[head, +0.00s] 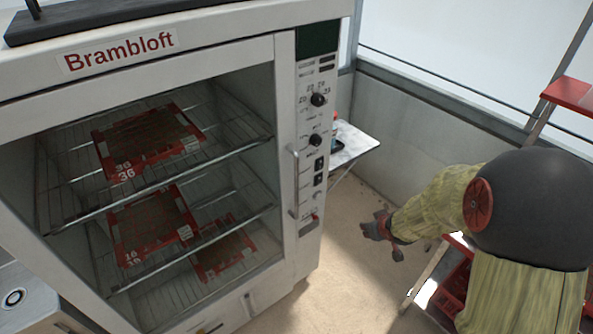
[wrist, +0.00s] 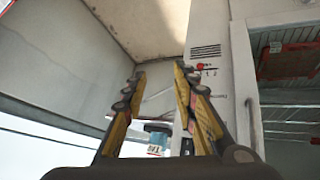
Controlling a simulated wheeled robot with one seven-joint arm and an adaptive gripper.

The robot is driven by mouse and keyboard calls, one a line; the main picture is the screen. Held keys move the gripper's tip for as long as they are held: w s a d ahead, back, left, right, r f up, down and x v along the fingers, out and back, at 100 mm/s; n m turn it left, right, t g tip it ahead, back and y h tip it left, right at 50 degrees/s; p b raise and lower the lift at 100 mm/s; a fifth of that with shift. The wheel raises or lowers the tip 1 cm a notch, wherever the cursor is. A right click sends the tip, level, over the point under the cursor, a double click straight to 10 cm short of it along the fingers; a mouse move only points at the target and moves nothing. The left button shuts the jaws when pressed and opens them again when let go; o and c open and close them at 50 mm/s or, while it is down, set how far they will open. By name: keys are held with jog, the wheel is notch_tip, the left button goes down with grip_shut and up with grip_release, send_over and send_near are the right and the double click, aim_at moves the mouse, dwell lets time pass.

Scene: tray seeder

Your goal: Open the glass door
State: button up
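The glass door (head: 284,120) is on the front of the white cabinet and looks shut, its frame flush with the control panel. Its upright bar handle (head: 293,182) sits at the door's right edge. My gripper (head: 378,230) is right of the cabinet, apart from the handle, over bare floor. In the wrist view my gripper's two fingers (wrist: 158,75) stand apart with nothing held between them. The door's frame (wrist: 240,80) and a thin bar, seemingly the handle (wrist: 249,122), show to the right of the fingers.
The control panel (head: 315,140) has knobs and switches beside the door. Red trays (head: 150,140) lie on wire racks behind the glass. A small white table (head: 352,150) stands behind the cabinet's right side. A red-shelved rack (head: 570,95) is at the right. The floor (head: 345,280) before the panel is clear.

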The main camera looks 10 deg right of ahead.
jog(key=w+a+f+n+t+y, duration=0.1)
jog(key=w+a+n+t+y, duration=0.15)
jog(key=w+a, duration=0.2)
jog(key=n+t+y, duration=0.3)
jog(key=t+y, duration=0.1)
jog(key=y, duration=0.6)
send_near(298, 174)
jog(key=x, duration=0.3)
jog(key=b+x, duration=0.1)
jog(key=x, duration=0.5)
jog(key=shift+w+f, duration=0.1)
jog(key=shift+w, duration=0.1)
jog(key=shift+w+a+b, duration=0.3)
jog(key=shift+w+a, duration=0.15)
jog(key=shift+w, duration=0.15)
jog(key=c, duration=0.3)
jog(key=c, duration=0.4)
grip_shut()
